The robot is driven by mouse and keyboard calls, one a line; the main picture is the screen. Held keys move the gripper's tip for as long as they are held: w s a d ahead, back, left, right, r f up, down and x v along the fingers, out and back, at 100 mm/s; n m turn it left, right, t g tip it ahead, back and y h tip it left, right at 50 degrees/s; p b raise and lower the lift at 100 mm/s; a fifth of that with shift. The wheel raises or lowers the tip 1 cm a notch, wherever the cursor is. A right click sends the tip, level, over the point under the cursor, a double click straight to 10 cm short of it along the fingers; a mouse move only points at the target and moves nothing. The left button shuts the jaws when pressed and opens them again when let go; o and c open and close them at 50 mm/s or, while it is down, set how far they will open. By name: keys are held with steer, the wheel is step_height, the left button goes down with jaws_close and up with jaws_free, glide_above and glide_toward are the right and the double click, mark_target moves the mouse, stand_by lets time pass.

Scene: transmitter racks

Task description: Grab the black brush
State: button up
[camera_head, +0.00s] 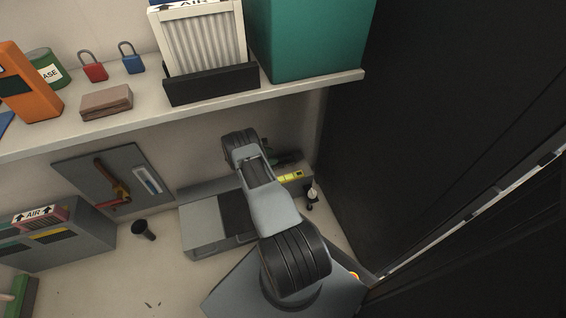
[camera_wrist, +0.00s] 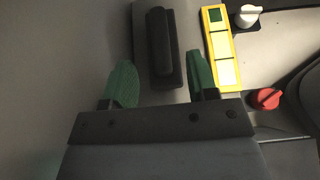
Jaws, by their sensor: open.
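In the wrist view, a black block with a rounded raised bar along it, which looks like the black brush (camera_wrist: 160,48), lies on a pale grey surface. My gripper (camera_wrist: 160,75) is open, with its green fingers on either side of the brush's near end. A gap shows between the left finger and the brush; the right finger is closer to it. I cannot tell whether the fingers are down at its height. In the head view, my gripper (camera_head: 286,159) is partly hidden behind my arm at the back right, below the shelf. I cannot make out the brush there.
A yellow strip (camera_wrist: 220,48) lies just right of the brush, with a white knob (camera_wrist: 247,16) and a red knob (camera_wrist: 266,98) beyond. The shelf (camera_head: 200,105) overhangs the back. A tall black panel (camera_head: 420,120) closes the right side. A black cylinder (camera_head: 143,230) stands left.

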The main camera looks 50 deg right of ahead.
mark_target(280, 157)
steer(key=b+x, duration=0.2)
steer(key=x, duration=0.3)
steer(key=shift+f, duration=0.1)
steer(key=c, duration=0.6)
